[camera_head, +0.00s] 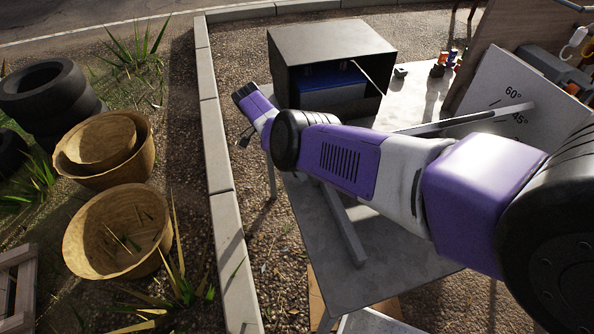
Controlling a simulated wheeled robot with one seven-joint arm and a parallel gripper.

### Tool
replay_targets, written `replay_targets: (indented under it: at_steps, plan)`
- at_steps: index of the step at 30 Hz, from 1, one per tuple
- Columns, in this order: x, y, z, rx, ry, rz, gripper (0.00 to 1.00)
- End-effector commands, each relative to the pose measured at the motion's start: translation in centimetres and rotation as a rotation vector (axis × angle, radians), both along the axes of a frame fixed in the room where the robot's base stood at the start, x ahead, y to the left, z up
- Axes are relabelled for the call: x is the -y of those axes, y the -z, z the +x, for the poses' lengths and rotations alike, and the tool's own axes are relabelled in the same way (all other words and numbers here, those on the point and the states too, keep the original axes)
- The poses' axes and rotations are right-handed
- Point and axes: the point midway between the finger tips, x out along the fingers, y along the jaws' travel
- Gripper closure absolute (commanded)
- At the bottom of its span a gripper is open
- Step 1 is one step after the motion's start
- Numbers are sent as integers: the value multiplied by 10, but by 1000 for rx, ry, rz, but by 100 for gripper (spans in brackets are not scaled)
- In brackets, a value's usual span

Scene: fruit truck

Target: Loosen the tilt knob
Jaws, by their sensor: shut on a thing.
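I cannot make out the tilt knob in this view; my arm covers part of the table and the angle board's lower left side. The white angle board (490,88) at the right is marked 60° and 45°. A grey bar (470,122) slants across it, and its left end runs behind my arm. My purple and white arm reaches from the right edge to the upper left, over the table. I cannot make out the jaws of my gripper or anything between them.
A grey table (370,255) lies under my arm. A dark open-fronted box (330,42) with a blue thing inside stands behind it. Small colourful items (447,62) sit at the back right. Woven baskets (125,240), dark tires (45,95) and a stone curb (222,190) are at the left.

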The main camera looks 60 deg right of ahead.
Motion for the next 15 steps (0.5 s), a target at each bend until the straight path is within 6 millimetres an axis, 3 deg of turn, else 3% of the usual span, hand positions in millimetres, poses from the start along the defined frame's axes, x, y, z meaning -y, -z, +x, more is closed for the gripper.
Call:
replay_targets:
  at_steps: [12, 13, 15]
  plan:
    - [1, 2, -2, -4, 1, 1, 100]
    - [1, 2, -3, -4, 1, 1, 64]
    - [1, 2, -2, -3, 1, 0, 50]
